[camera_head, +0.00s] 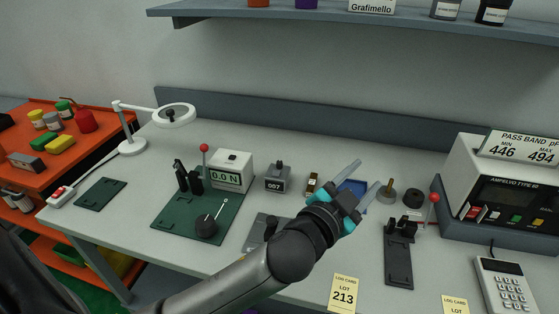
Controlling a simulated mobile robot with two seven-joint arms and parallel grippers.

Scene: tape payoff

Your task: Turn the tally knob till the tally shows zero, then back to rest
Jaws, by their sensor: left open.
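The tally (277,185) is a small dark grey box on the middle of the bench, and its display reads 007. A small grey knob (279,167) stands up on top of it; its exact turn is too small to tell. My left arm reaches in from the bottom, and my left gripper (364,176) is open and empty. Its two pale fingers point up and to the right, to the right of the tally and apart from it. The tally is not hidden by the arm. My right gripper is not in view.
A force gauge (232,171) reading 0.0 N stands by a green plate (172,218) left of the tally. A blue tray (352,188) lies behind my gripper. A white tester (497,190) stands at right. A shelf (330,19) hangs above the bench.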

